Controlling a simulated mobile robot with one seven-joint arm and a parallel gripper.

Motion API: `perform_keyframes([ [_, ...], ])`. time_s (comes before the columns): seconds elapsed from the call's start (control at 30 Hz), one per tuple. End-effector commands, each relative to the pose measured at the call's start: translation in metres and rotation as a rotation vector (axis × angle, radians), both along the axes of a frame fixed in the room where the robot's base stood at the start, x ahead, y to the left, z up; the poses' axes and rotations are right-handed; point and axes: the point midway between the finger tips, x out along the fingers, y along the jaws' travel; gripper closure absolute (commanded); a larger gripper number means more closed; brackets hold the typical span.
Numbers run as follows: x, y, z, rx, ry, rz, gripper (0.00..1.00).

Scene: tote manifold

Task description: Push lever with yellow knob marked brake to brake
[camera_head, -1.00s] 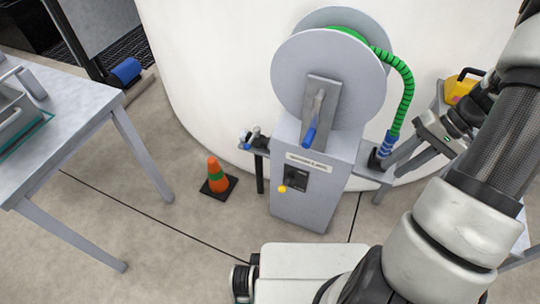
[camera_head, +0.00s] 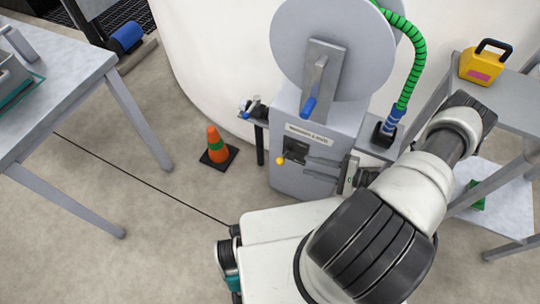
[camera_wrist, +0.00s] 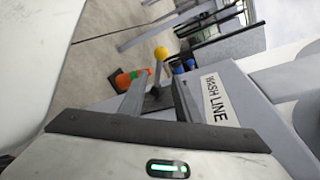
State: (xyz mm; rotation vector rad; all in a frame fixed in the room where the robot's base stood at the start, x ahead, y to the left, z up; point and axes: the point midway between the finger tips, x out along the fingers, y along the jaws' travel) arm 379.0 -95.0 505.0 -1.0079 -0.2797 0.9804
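The lever's yellow knob (camera_head: 280,161) sticks out at the left of a dark plate (camera_head: 296,151) on the front of the grey hose-reel cabinet (camera_head: 287,183). In the wrist view the yellow knob (camera_wrist: 161,53) shows just beyond the fingertips, with its dark mount partly between the fingers. My gripper (camera_head: 306,166) is at the cabinet front, to the right of the knob, fingers pointing left. Its two fingers (camera_wrist: 158,92) are apart, with a gap between them. I cannot tell whether a finger touches the lever. No brake marking is readable.
The reel (camera_head: 320,40) has a blue-gripped crank (camera_head: 309,106) above the label. A green hose (camera_head: 417,60) hangs at the right. An orange cone (camera_head: 216,146) stands on the floor left of the cabinet. A table (camera_head: 60,95) is at left, a shelf with a yellow case (camera_head: 484,65) at right.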

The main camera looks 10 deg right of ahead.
Motion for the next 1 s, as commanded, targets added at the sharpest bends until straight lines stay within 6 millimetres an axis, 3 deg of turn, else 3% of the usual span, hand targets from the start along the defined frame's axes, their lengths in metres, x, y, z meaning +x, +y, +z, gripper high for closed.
perform_keyframes([
  [0.6,0.071,0.105,-0.030,0.000,0.001,0.007,0.70],
  [1.0,0.086,0.124,-0.034,-0.002,0.001,0.004,0.70],
])
